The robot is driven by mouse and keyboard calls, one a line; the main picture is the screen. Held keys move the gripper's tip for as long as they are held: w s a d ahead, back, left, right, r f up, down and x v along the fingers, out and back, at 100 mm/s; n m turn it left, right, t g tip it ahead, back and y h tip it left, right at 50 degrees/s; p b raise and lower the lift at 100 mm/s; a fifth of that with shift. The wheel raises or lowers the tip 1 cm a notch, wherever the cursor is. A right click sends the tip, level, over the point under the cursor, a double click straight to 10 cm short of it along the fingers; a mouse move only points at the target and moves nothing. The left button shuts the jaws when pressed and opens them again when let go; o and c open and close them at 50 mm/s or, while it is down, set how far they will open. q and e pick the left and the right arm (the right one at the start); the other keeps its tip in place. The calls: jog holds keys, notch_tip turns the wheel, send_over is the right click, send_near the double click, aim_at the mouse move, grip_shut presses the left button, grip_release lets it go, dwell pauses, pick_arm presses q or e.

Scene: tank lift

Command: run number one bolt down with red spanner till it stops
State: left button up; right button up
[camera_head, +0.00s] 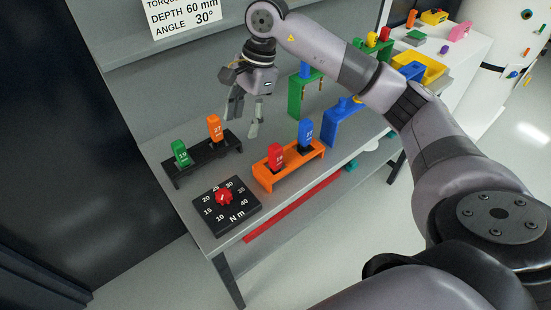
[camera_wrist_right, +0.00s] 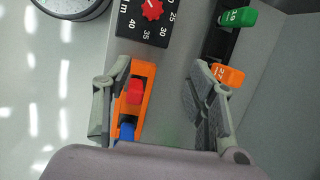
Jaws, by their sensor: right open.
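A red-handled tool (camera_head: 276,155), most likely the red spanner, stands upright in an orange rack (camera_head: 264,181) on the grey bench. It also shows in the right wrist view (camera_wrist_right: 135,91). A blue-handled tool (camera_head: 305,133) stands beside it in the same rack. My right gripper (camera_head: 243,123) is open and empty, pointing down above the bench behind the racks. In the right wrist view its spread fingers (camera_wrist_right: 160,70) frame the orange rack from above, apart from it. The number one bolt cannot be made out. My left gripper is out of view.
A black rack (camera_head: 204,158) holds a green tool (camera_head: 180,153) and an orange tool (camera_head: 214,128). A black torque dial (camera_head: 232,212) with a red knob sits at the bench's front corner. Green (camera_head: 295,95) and blue (camera_head: 333,127) stands are farther right. A white tank (camera_head: 497,50) is at far right.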

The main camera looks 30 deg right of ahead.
jog(key=d+r+h, duration=0.3)
jog(key=d, duration=0.5)
jog(key=p, duration=0.4)
send_over(275, 146)
jog(key=shift+g, duration=0.3)
jog(key=f, duration=1.1)
jog(key=shift+s+d+f, duration=0.1)
jog(key=shift+s+f, duration=0.25)
jog(key=f+p, duration=0.2)
jog(key=f, duration=0.3)
jog(key=shift+w+f+p, duration=0.15)
jog(key=shift+w+p, duration=0.05)
jog(key=shift+p, duration=0.2)
jog(key=shift+f, duration=0.3)
jog(key=shift+c, duration=0.4)
grip_shut()
jog(key=shift+r, duration=0.1)
